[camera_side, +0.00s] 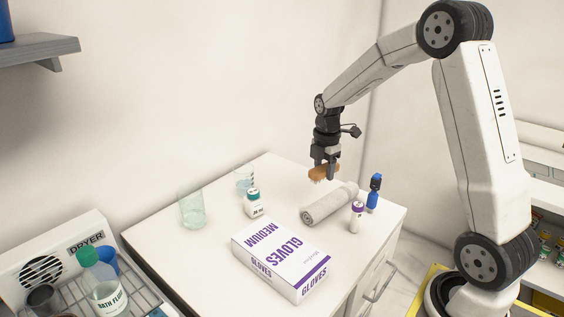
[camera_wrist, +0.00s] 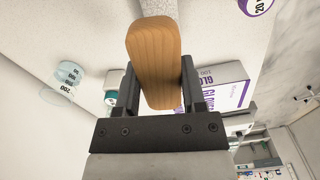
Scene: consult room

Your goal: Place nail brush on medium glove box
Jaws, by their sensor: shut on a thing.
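The nail brush (camera_side: 322,173) has a brown wooden back with pale bristles below. My gripper (camera_side: 325,172) is shut on it and holds it above the white counter, over the far end of a grey rolled towel. In the wrist view the wooden back of the nail brush (camera_wrist: 155,60) lies between the two dark fingers of my gripper (camera_wrist: 156,90). The medium glove box (camera_side: 282,258), white with purple lettering, lies flat near the counter's front, apart from the brush. The glove box (camera_wrist: 228,88) is partly hidden behind a finger in the wrist view.
The rolled towel (camera_side: 328,205) lies between brush and box. A purple-capped bottle (camera_side: 356,217) and a blue object (camera_side: 374,193) stand right of it. A teal-lidded jar (camera_side: 253,204), a beaker (camera_side: 244,180) and a green glass (camera_side: 191,209) stand left. A dryer rack (camera_side: 62,268) is at lower left.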

